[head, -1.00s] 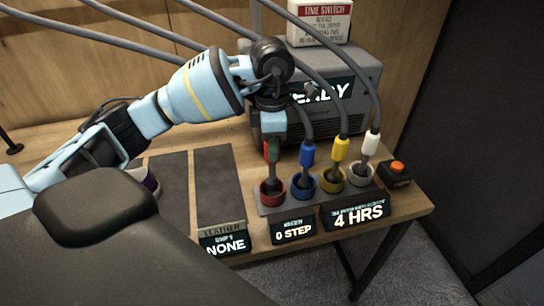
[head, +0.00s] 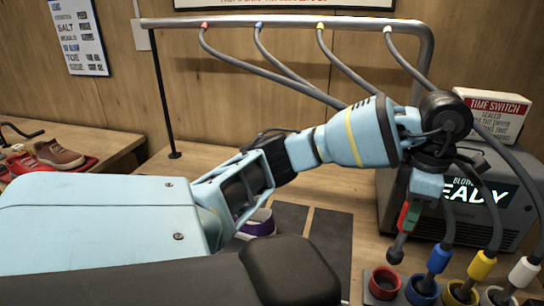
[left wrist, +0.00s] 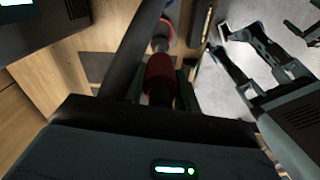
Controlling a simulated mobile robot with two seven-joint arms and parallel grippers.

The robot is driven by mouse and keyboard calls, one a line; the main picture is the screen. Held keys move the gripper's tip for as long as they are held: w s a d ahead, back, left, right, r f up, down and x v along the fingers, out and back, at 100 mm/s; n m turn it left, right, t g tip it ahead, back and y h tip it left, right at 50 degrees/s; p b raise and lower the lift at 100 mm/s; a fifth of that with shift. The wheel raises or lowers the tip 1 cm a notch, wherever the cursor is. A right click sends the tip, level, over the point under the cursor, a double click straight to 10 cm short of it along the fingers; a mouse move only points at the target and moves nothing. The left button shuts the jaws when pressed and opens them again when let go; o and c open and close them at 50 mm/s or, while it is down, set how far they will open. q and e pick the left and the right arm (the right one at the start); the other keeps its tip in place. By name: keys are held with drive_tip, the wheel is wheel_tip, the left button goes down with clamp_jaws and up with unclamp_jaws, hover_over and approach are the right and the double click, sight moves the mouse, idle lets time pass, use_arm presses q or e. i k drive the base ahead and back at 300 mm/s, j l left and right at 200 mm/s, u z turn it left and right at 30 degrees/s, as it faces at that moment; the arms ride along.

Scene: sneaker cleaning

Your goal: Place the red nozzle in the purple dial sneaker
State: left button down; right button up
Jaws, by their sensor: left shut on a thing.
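My left gripper (head: 413,215) is shut on the red nozzle (head: 403,214), which hangs with its dark round tip down. The nozzle is raised above the red holder cup (head: 384,283), its tip apart from the cup. In the left wrist view the red nozzle (left wrist: 159,72) sits between the fingers, with the tip and a red ring beyond it. The purple dial sneaker (head: 257,222) lies on the bench behind my left forearm, and only a white and purple part of it shows.
Blue (head: 440,257), yellow (head: 482,264) and white (head: 524,271) nozzles stand in holders to the right. A grey blower box (head: 395,215) is behind them. Hoses hang from a metal rail (head: 290,22). A dark mat (head: 330,235) lies between sneaker and holders. Other shoes are far left.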

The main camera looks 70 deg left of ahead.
sight(256, 229)
drive_tip(key=k+j, duration=0.1)
drive_tip(key=j, duration=0.35)
drive_tip(key=k+j, duration=0.15)
drive_tip(key=j, duration=0.25)
drive_tip(key=k+j, duration=0.1)
drive_tip(key=j, duration=0.35)
drive_tip(key=k+j, duration=0.1)
drive_tip(key=j, duration=0.3)
